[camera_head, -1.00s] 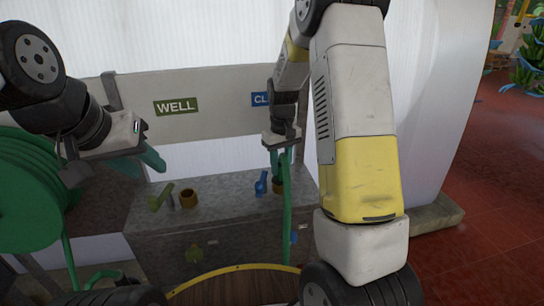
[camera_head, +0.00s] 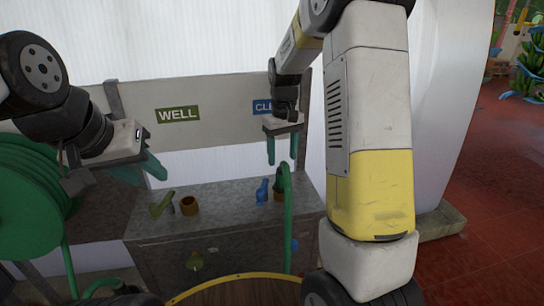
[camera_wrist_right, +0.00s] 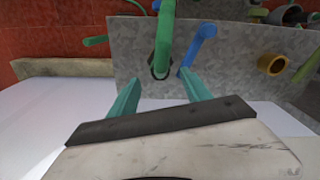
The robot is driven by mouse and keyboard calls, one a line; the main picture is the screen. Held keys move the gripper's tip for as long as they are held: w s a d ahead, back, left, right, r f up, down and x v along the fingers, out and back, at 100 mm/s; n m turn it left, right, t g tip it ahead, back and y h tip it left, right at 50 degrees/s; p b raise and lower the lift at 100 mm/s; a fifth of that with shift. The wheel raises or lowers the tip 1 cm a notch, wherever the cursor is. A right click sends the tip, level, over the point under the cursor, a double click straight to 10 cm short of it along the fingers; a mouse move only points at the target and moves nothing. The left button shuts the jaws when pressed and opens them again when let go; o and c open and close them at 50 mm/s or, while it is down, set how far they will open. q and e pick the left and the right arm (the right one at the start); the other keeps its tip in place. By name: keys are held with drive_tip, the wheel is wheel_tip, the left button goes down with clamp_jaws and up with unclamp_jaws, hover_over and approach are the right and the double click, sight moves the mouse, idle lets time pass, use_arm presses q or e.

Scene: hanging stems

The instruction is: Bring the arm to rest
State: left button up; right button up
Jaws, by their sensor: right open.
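My right gripper (camera_head: 283,158) is open and empty, fingers pointing down, in front of the panel by the partly hidden blue sign (camera_head: 262,107). It is just above the bent top of a green hose (camera_head: 288,205), which arches into the right brown collar (camera_head: 279,194) on the grey box. In the right wrist view the hose (camera_wrist_right: 166,35) ends at the collar, beyond the open fingers (camera_wrist_right: 158,90). My left gripper (camera_head: 142,172) is at the left, its teal fingers apart with nothing between them.
A grey metal box (camera_head: 225,213) carries a green valve handle (camera_head: 161,205), an empty brown collar (camera_head: 189,206) and a blue handle (camera_head: 262,190). A green hose reel (camera_head: 28,195) stands left. A WELL sign (camera_head: 178,114) is on the panel behind. Red floor at right is open.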

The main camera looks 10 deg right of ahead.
drive_tip(key=s+r+m+t+y, duration=0.1)
drive_tip(key=s+r+t+y, duration=0.15)
drive_tip(key=s+r, duration=0.9)
drive_tip(key=s+a+r+m+t, duration=0.1)
drive_tip(key=s+t, duration=0.1)
drive_tip(key=s, duration=0.4)
drive_tip(key=s+a+r+t, duration=0.1)
drive_tip(key=s, duration=0.5)
drive_tip(key=shift+s+r+m+t, duration=0.3)
drive_tip(key=shift+s+m+t, duration=0.05)
drive_tip(key=shift+s+m, duration=0.05)
drive_tip(key=shift+a, duration=0.1)
drive_tip(key=shift+c, duration=0.5)
